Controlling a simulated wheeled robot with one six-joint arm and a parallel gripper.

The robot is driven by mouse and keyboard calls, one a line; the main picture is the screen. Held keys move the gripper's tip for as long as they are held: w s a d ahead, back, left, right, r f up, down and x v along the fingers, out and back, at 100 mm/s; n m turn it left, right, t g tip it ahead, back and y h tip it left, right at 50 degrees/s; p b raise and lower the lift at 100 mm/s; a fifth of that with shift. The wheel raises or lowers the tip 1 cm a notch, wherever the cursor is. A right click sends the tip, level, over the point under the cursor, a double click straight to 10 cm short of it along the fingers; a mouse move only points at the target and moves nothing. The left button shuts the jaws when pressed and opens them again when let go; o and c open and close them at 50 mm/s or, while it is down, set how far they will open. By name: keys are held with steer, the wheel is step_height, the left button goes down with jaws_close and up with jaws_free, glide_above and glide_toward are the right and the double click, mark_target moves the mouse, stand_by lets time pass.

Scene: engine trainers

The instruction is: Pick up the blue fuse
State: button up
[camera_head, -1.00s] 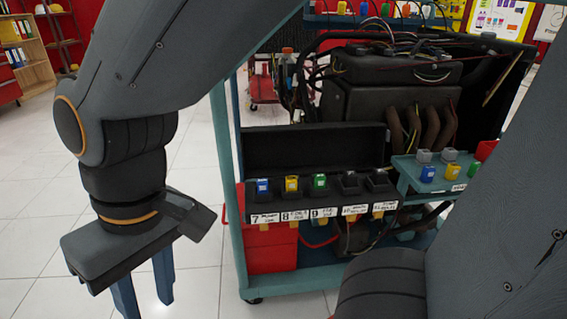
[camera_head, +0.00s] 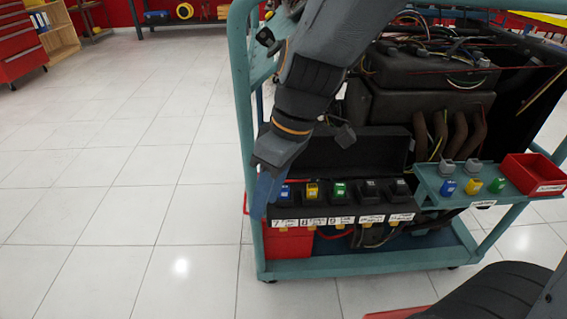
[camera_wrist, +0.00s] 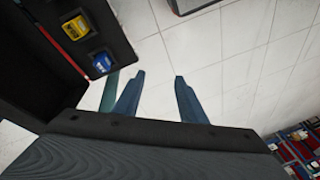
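A blue fuse (camera_head: 284,192) sits in the leftmost slot, marked 7, of the black fuse box (camera_head: 300,212); it also shows in the wrist view (camera_wrist: 102,62). A second blue fuse (camera_head: 448,187) stands on the teal side shelf (camera_head: 432,182) at the right. My gripper (camera_head: 263,196) is just left of the box's left end, fingers pointing down. In the wrist view my gripper (camera_wrist: 160,76) has its fingers apart with only floor showing between them. The slot 7 fuse lies to the left of both fingers there, outside the gap.
A yellow fuse (camera_head: 312,191) and a green fuse (camera_head: 340,190) sit right of slot 7, then black slots. The box's raised lid (camera_head: 365,150) stands behind. The teal cart's post (camera_head: 243,110) is close to my arm. A red bin (camera_head: 533,172) is on the shelf. Left floor is clear.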

mark_target(286, 187)
steer(key=w+d+r+n+y+p, duration=0.1)
steer(key=w+d+r+n+p, duration=0.2)
steer(key=w+d+n+p, duration=0.35)
steer(key=shift+m+t, duration=0.35)
steer(key=shift+t, duration=0.05)
steer(key=f, duration=0.2)
steer(key=w+a+f+p, duration=0.1)
steer(key=f, duration=0.4)
steer(key=shift+w+a+f+p, duration=0.2)
steer(key=shift+w+f+p, duration=0.1)
steer(key=shift+w, duration=0.1)
jaws_close()
